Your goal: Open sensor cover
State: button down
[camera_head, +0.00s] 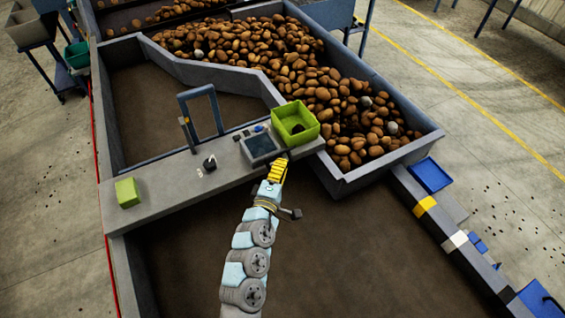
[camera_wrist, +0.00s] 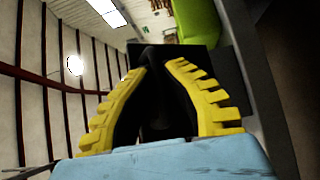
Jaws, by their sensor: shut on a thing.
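The sensor cover appears to be the dark bluish square panel in a pale frame (camera_head: 262,145) on the grey ledge, left of the green bin. In the head view my yellow-fingered gripper (camera_head: 279,162) is at its lower right edge. In the wrist view a dark flat block (camera_wrist: 190,58), apparently part of the cover, is at the fingertips. My gripper (camera_wrist: 160,67) is shut on it. The fingers hide the exact contact, and I cannot tell whether the cover is raised.
A green open bin (camera_head: 295,108) stands close right of the panel; it also shows in the wrist view (camera_wrist: 198,20). A black knob (camera_head: 210,162) and a blue upright frame (camera_head: 203,98) are to the left. A green block (camera_head: 127,192) sits at the ledge's left end. Potatoes fill the trough behind.

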jog(key=shift+w+a+r+p, duration=0.15)
jog(key=shift+r+p, duration=0.25)
jog(key=shift+w+a+r, duration=0.15)
jog(key=shift+w+r, duration=0.1)
jog(key=shift+w, duration=0.15)
jog(key=c, duration=1.4)
grip_release()
jog(key=v, duration=1.2)
jog(key=shift+r, duration=0.2)
